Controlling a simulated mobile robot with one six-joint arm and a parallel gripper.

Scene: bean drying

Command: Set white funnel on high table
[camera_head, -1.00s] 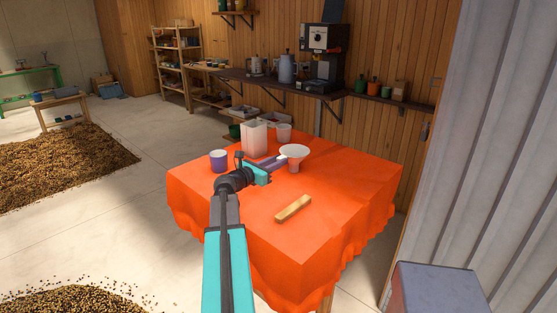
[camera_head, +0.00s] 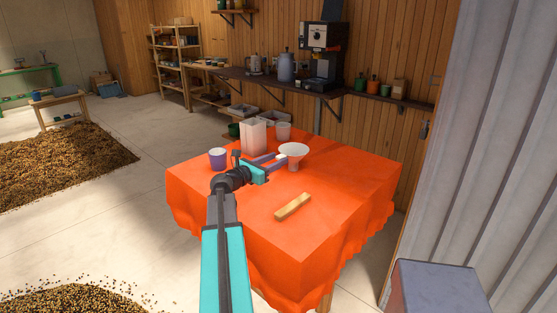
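The white funnel (camera_head: 293,151) stands upright, wide mouth up, toward the back of the table with the orange cloth (camera_head: 245,222). My gripper (camera_head: 282,158) reaches over this table from the front left. Its two fingers show apart and point at the funnel, with the tips close to its left side. I cannot tell whether they touch it or how far they reach around its lower part. The funnel does not look lifted. No other table is clearly marked as the high one.
A wooden block (camera_head: 293,207) lies in front. A dark wall shelf (camera_head: 285,85) holds kettles and a machine.

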